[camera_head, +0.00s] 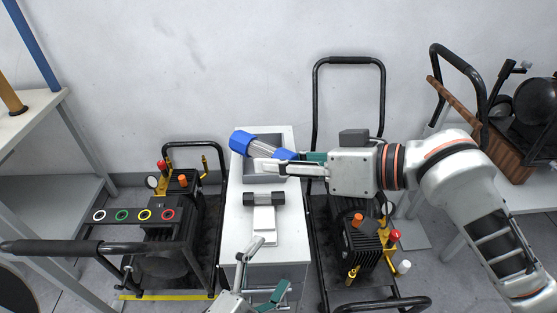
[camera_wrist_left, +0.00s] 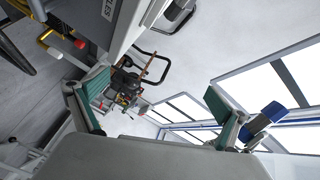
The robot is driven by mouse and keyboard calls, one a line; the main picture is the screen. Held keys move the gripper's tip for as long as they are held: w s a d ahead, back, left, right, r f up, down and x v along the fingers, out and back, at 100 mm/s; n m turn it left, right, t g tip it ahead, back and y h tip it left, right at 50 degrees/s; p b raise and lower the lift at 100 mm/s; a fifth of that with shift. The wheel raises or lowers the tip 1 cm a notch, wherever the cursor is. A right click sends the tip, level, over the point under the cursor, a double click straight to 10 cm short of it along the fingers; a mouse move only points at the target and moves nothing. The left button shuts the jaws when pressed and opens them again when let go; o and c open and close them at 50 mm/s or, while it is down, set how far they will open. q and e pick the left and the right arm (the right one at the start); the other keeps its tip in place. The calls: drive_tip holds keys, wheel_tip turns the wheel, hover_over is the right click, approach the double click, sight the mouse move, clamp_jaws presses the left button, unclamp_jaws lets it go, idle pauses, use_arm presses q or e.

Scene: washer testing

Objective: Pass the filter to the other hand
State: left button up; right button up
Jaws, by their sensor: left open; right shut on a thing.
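The filter (camera_head: 263,149) has blue ends and a grey cylindrical middle. It lies tilted over the white box's open recess in the head view. My right gripper (camera_head: 284,161) comes from the right and is shut on the filter near its lower right blue end. My left gripper (camera_head: 271,262) is at the bottom of the head view, open and empty, well below the filter. In the left wrist view its two teal-padded fingers (camera_wrist_left: 158,105) stand wide apart with nothing between them.
A dark cylinder (camera_head: 264,199) lies on the white box (camera_head: 236,222) between the arms. Black-framed carts with pumps (camera_head: 170,225) and (camera_head: 350,235) flank the box closely. A shelf (camera_head: 30,135) stands left; a crate of pans (camera_head: 510,150) is at right.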

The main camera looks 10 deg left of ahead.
use_arm(q)
drive_tip(key=s+a+f+n+g+y, duration=0.1)
drive_tip(key=s+a+f+n+g, duration=0.1)
drive_tip(key=a+f+n, duration=0.3)
drive_tip(key=s+a+f+n+g+y, duration=0.1)
drive_tip(key=a+f+n+g, duration=0.3)
drive_tip(key=f+n, duration=0.3)
drive_tip(key=shift+s+a+f+y, duration=0.4)
drive_tip(key=shift+a+f, duration=0.4)
drive_tip(key=shift+f, duration=2)
use_arm(e)
drive_tip(key=shift+w+r, duration=0.1)
